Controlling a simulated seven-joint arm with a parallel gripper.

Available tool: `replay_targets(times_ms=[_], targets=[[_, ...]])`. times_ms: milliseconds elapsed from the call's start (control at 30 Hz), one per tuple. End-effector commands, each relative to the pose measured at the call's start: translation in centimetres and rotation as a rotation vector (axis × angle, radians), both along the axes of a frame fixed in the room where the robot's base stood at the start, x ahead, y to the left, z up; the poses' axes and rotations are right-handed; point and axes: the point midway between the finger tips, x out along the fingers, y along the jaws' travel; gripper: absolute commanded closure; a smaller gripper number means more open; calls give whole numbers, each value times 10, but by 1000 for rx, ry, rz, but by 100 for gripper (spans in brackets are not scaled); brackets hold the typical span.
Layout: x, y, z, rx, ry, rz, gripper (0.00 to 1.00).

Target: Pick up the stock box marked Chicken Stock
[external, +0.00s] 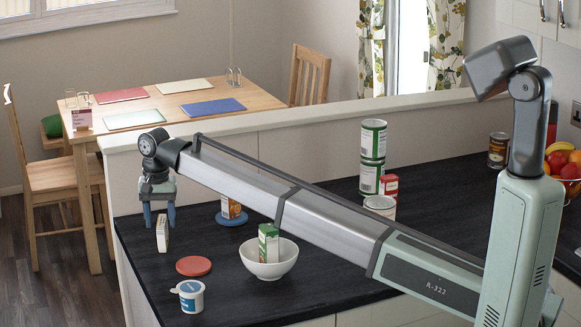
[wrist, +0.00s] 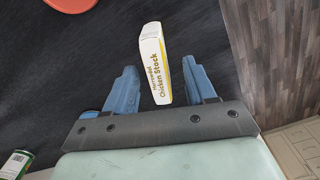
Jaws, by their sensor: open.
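The Chicken Stock box (wrist: 155,60) is a slim white box with a yellow stripe, and its name is readable in the wrist view. In the external view the box (external: 162,233) stands upright near the left end of the dark counter. My gripper (external: 160,219) is above the box, pointing down, with its blue fingers open. In the wrist view the box shows between and beyond the two fingertips of my gripper (wrist: 161,76), with a gap on each side. I cannot tell whether the fingertips reach down past its top.
A red disc (external: 194,265) and a white-and-blue tub (external: 190,296) are close by. An orange-labelled can (external: 231,208) stands on a blue disc (external: 232,219). Stacked cans (external: 372,156) stand further right. The counter's left edge is near.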

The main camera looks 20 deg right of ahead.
Motion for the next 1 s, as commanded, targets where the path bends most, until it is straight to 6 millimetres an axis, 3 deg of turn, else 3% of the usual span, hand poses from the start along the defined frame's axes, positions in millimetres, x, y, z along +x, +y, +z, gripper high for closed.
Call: replay_targets(times_ms=[400,667,1000], targets=[[1,-4,-45,-1,0,0,45],[2,-4,-49,1,0,0,45],[2,-4,-49,0,0,0,75]])
